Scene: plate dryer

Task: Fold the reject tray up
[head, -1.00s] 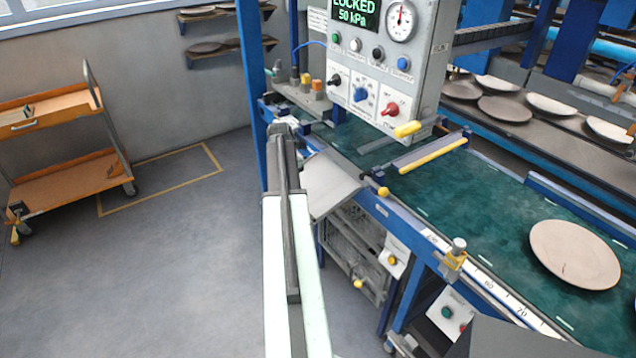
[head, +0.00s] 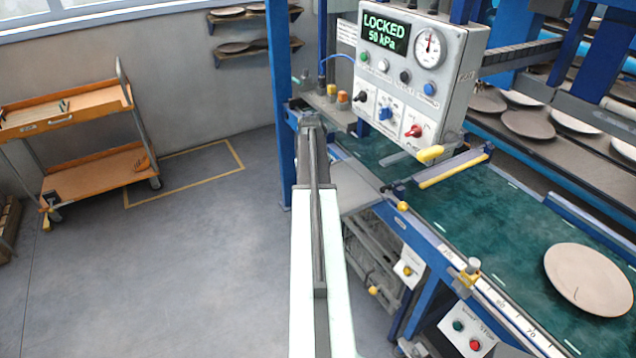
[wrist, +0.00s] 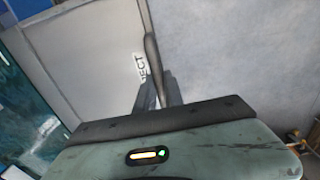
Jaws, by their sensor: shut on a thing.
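The reject tray (head: 357,188) is a pale grey panel at the left side of the green conveyor in the head view, beside my arm. In the wrist view the tray (wrist: 95,50) fills the upper left, with part of the word "REJECT" near its edge. My gripper (wrist: 158,92) is shut on the tray's edge, with its fingers beside the lettering. In the head view my arm reaches forward and hides the tray's left edge and the grip.
A grey control box (head: 415,75) reading "LOCKED 50 kPa" stands above the conveyor (head: 470,225). A yellow-edged bar (head: 452,170) crosses the belt, and a beige plate (head: 588,280) lies on it. An orange trolley (head: 95,180) stands left; the floor between is clear.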

